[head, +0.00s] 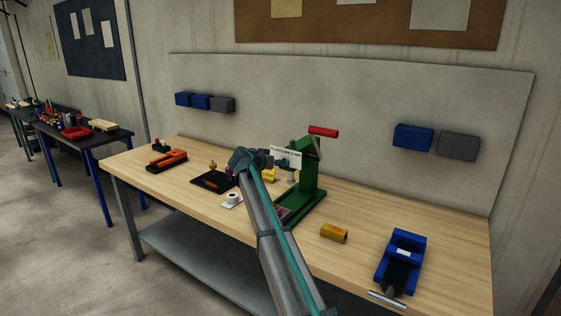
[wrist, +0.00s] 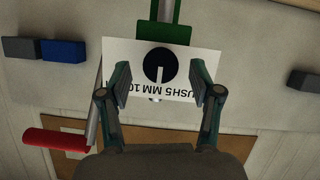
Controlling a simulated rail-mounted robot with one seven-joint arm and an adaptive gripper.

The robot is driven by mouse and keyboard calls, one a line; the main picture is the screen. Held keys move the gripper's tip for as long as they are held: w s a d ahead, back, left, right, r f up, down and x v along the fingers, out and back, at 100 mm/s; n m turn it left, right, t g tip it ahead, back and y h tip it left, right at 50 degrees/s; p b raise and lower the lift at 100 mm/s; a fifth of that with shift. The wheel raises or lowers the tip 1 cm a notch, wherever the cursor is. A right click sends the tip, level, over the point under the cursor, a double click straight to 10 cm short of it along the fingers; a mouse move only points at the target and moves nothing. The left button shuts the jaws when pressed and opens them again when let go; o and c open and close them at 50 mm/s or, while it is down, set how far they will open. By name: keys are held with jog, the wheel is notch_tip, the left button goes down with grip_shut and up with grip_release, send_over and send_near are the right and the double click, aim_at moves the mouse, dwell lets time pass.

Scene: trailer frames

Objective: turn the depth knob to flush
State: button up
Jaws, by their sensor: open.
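The depth knob (wrist: 160,65) is a black round dial with a white pointer mark, on a white label plate (wrist: 122,52). In the wrist view the pointer points down, towards the printed "5 MM" part of the upside-down scale; the scale's ends are partly covered by my fingers. My gripper (wrist: 159,82) is open, with one finger on each side of the knob and a gap to both. I cannot tell how far the fingertips are from the plate. In the head view the plate (head: 287,158) shows on the green press (head: 308,178), and my gripper (head: 262,158) hides the knob.
The press has a red handle (head: 323,131), also in the wrist view (wrist: 55,140). On the wooden bench (head: 350,208) are a yellow block (head: 334,233), a blue vise (head: 402,255), a white roll (head: 231,200), a black mat (head: 203,184) and a red-orange tool (head: 166,160).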

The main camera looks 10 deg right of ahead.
jog(key=shift+x, duration=1.2)
jog(key=shift+a, duration=0.1)
jog(key=c, duration=1.1)
